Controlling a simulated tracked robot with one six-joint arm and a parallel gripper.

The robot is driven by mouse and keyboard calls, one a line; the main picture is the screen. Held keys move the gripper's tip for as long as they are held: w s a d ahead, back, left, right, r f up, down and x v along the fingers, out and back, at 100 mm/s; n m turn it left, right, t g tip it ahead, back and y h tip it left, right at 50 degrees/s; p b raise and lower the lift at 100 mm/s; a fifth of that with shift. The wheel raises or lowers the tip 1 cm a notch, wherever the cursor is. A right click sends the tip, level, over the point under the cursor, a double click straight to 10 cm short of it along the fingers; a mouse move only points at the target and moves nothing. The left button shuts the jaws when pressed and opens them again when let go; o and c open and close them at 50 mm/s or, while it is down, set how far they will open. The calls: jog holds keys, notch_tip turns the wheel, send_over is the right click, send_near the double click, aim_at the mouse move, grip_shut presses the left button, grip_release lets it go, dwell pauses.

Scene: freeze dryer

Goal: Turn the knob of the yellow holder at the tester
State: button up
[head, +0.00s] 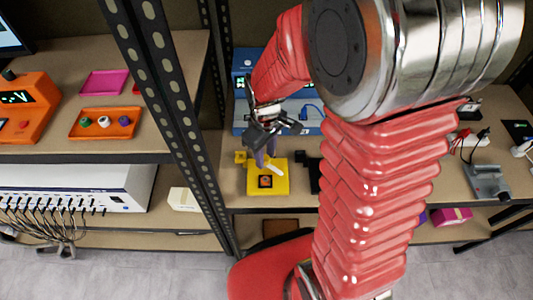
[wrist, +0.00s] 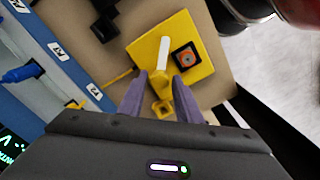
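The yellow holder (head: 281,184) sits on the shelf board in front of the blue tester (head: 241,66). In the wrist view the holder (wrist: 197,66) is a flat yellow plate with a dark square and an orange-brown round piece in it. A white bar (wrist: 163,52) stands at its near edge, beside a yellow knob-like part (wrist: 161,80). My gripper (wrist: 160,80) has two purple fingers, apart, one on each side of that yellow part. A gap seems to show on both sides; contact is not clear. In the head view my gripper (head: 266,158) is over the holder's back edge.
A black block (head: 315,175) stands right of the holder. A dark perforated post (head: 165,90) rises at the left. The blue tester (wrist: 60,85) with a blue plug (wrist: 22,73) lies close to my gripper's left. Orange tray (head: 105,123) is on the left shelf.

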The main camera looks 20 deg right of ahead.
aim_at(265, 158)
jog(key=c, duration=0.7)
jog(key=shift+d, duration=0.2)
grip_shut()
jog(key=shift+a, duration=0.15)
jog(key=shift+w+a, duration=0.1)
jog(key=o, duration=1)
grip_release()
jog(key=shift+r, duration=0.15)
notch_tip(265, 158, up, 14)
jog(key=shift+f, duration=0.25)
